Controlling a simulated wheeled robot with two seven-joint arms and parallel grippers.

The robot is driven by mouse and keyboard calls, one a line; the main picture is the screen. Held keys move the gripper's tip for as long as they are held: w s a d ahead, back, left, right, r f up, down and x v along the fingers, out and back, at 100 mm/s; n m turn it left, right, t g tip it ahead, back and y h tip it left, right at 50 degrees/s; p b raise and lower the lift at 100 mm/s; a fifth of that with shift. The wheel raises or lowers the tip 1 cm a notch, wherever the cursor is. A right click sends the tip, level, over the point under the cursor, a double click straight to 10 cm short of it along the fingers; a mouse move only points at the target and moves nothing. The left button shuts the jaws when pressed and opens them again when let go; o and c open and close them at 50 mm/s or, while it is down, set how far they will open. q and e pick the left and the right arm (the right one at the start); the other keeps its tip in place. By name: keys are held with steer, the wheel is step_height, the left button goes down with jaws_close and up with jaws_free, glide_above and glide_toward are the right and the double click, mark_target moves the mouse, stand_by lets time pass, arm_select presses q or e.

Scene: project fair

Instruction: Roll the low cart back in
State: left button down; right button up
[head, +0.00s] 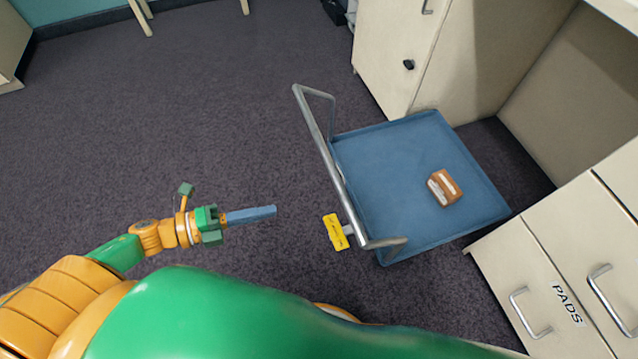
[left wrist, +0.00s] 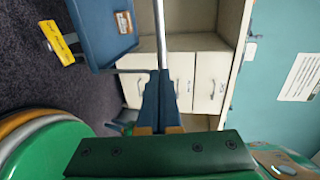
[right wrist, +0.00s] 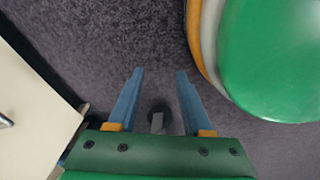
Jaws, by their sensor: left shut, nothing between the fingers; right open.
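The low cart has a blue deck (head: 385,165) and a silver push handle (head: 331,165) on its left side. The deck stands partly in the gap between two cream cabinets, its handle side out on the carpet. A brown and white box (head: 445,188) rests on the deck. My left gripper (head: 273,211) is shut and empty, left of the handle and apart from it. In the left wrist view the handle bar (left wrist: 160,35) lines up beyond the fingertips.
A yellow tag (head: 335,232) shows beside the handle's near end. The cabinet marked PADS (head: 535,290) stands near right; another cabinet (head: 395,45) stands behind the cart. The carpet (head: 190,110) to the left is clear. Some furniture legs show at the far left.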

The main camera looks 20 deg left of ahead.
arm_select(q)
steer(key=b+x, duration=0.1)
steer(key=x, duration=1.2)
steer(key=shift+d, duration=0.5)
arm_select(e)
steer(key=shift+w+d+f, duration=0.25)
steer(key=shift+f, duration=0.35)
arm_select(q)
steer(key=shift+r, duration=0.1)
steer(key=shift+w+d, duration=0.1)
arm_select(e)
steer(key=shift+d, duration=0.15)
